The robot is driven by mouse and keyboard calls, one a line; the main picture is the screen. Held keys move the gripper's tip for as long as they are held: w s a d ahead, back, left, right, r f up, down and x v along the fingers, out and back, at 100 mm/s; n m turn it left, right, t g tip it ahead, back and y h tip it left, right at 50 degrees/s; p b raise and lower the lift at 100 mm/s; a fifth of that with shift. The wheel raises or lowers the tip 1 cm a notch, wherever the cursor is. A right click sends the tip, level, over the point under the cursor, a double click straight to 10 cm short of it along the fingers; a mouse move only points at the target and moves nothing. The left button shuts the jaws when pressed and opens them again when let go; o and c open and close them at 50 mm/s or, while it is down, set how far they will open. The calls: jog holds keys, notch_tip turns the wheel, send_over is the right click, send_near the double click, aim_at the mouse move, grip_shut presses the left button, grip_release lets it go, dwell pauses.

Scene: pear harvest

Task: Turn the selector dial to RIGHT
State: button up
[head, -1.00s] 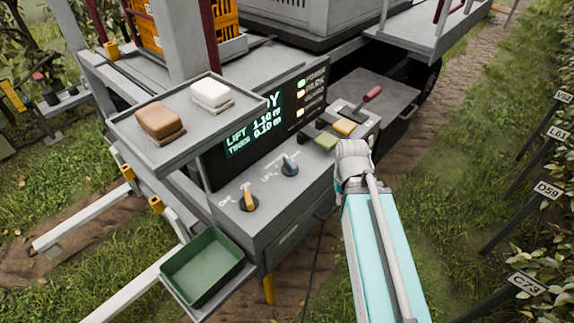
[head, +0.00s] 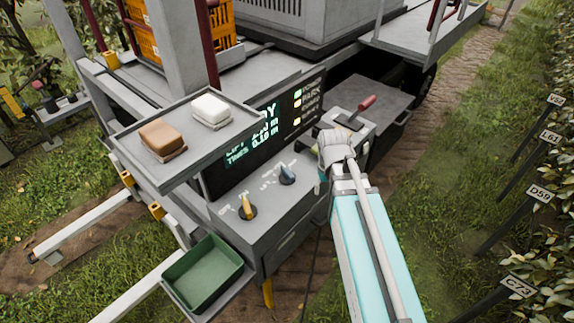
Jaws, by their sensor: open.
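Two dials stand on the sloped console face below the screen. A blue-grey dial (head: 288,174) has a pale pointer leaning up and slightly left, with white lettering around it too small to read. A dial with a yellow-orange pointer (head: 247,207) stands to its lower left, its pointer roughly upright. I cannot tell for certain from the labels which is the selector. My gripper (head: 320,184) is at the console's right end, right of the blue-grey dial and apart from it. It is open; its fingers are mostly hidden by my wrist.
A grey shelf (head: 197,165) with a brown block (head: 163,138) and a white block (head: 211,109) overhangs the console's left. The lit screen (head: 250,140) is behind the dials. A green tray (head: 203,273) sits front left. A red-handled lever (head: 366,103) stands behind my wrist.

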aim_at(287, 169)
jog(key=w+a+r+n+p, duration=0.4)
jog(key=w+a+r+p, duration=0.5)
jog(key=w+a+r, duration=0.1)
jog(key=shift+w+a+r, duration=0.35)
jog(key=shift+w+a, duration=0.1)
jog(key=shift+a, duration=0.45)
jog(key=shift+f, duration=0.2)
notch_tip(287, 169, down, 13)
jog(key=b, duration=1.3)
jog(key=shift+f, duration=0.2)
jog(key=shift+c, duration=0.3)
grip_shut()
